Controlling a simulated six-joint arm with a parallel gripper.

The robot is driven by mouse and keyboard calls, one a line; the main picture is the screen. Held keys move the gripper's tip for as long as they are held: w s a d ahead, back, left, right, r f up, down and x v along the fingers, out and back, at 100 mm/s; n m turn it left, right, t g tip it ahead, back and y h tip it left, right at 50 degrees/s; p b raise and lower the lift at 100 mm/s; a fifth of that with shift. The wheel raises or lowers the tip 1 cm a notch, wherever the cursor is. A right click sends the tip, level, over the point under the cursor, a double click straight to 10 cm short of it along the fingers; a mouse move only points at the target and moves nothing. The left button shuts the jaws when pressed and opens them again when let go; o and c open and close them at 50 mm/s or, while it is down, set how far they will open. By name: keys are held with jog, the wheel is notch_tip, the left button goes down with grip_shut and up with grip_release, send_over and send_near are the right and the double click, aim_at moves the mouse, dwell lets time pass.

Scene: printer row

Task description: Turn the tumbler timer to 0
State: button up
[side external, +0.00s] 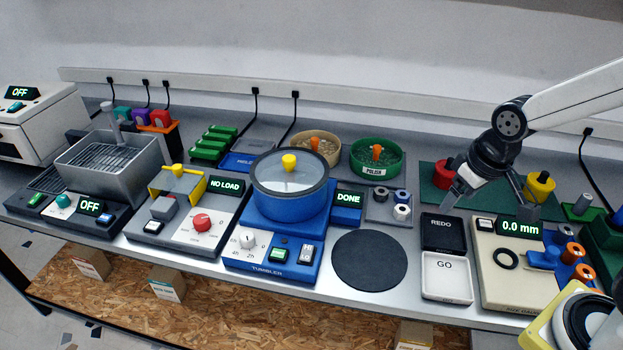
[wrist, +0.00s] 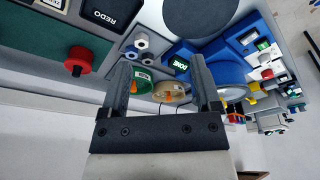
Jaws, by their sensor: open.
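The blue tumbler (side external: 273,262) stands at the middle of the bench in the side external view. Its timer is a white dial (side external: 248,240) on the lower left of the front panel, with hour marks around it. The pointer's exact setting is too small to read. The tumbler's display (side external: 348,198) reads DONE. My gripper (side external: 485,203) is open and empty, well to the right of the tumbler, above the area behind the REDO tray. In the wrist view my gripper's fingers (wrist: 160,64) are spread apart. The tumbler (wrist: 218,68) shows there partly behind the right finger; its dial is not clear.
A green button (side external: 278,254) and a rocker switch (side external: 306,252) sit right of the dial. The clear-lidded barrel (side external: 290,190) with a yellow knob rises behind. A scale with a red knob (side external: 201,222) stands left. A dark round pad (side external: 369,262) and REDO tray (side external: 443,232) lie right.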

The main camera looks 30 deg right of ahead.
jog(key=w+a+r+n, duration=0.1)
jog(key=w+a+r, duration=0.1)
jog(key=w, duration=0.3)
jog(key=w+a+r, duration=0.1)
jog(key=w+a, duration=0.2)
jog(key=w, duration=0.3)
jog(key=n+g, duration=0.3)
jog(key=n, duration=0.2)
send_over(247, 236)
notch_tip(247, 236, down, 3)
notch_tip(247, 236, down, 9)
jog(key=shift+f, duration=0.1)
jog(key=shift+f, duration=3.85)
grip_shut()
